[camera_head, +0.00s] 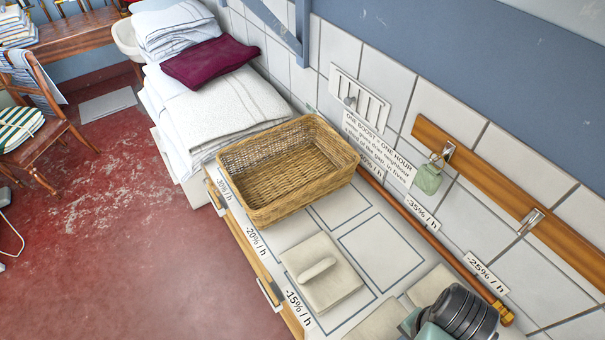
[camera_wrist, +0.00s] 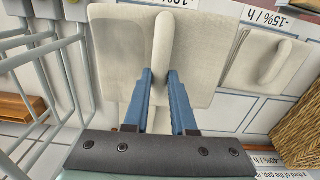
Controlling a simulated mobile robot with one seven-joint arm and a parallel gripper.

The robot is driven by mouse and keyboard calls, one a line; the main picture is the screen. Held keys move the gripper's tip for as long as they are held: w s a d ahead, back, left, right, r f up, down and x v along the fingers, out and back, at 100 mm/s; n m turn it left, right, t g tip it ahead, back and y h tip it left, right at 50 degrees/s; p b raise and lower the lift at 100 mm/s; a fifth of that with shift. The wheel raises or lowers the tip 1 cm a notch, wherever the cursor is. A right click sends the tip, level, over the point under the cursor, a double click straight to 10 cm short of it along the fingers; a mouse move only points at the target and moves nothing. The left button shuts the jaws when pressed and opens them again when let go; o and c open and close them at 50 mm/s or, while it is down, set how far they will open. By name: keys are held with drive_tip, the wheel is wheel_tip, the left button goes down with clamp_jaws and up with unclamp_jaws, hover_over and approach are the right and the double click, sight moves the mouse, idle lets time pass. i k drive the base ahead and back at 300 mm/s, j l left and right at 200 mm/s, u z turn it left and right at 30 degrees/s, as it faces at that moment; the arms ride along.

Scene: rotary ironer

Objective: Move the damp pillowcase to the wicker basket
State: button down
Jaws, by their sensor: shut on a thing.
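In the wrist view my gripper (camera_wrist: 160,75) has its blue fingers shut on the raised ridge of a pale beige folded cloth (camera_wrist: 196,65), which seems to be the pillowcase. A greyer patch shows on its left side. I cannot tell whether it is clear of the surface. In the head view my dark wrist partly hides beige cloth (camera_head: 380,324) at the bottom. The wicker basket (camera_head: 245,205) stands empty on the counter, up and left of my wrist; its side also shows at the right of the wrist view (camera_wrist: 300,125).
A second ridged beige cloth (camera_head: 320,278) lies on the marked counter between basket and wrist. A copper pipe (camera_head: 440,243) runs along the tiled wall. Folded linen with a maroon cloth (camera_head: 208,62) is stacked beyond the basket. A white wire rack (camera_wrist: 45,60) stands close left of my gripper.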

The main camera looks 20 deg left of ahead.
sight(294, 182)
drive_tip(key=i+j, duration=0.2)
drive_tip(key=j, duration=0.2)
drive_tip(key=i+j, duration=0.25)
drive_tip(key=j, duration=0.15)
drive_tip(key=i+j, duration=0.2)
drive_tip(key=j, duration=0.2)
drive_tip(key=i+j, duration=0.2)
drive_tip(key=j, duration=0.2)
drive_tip(key=i+j, duration=0.25)
drive_tip(key=j, duration=0.15)
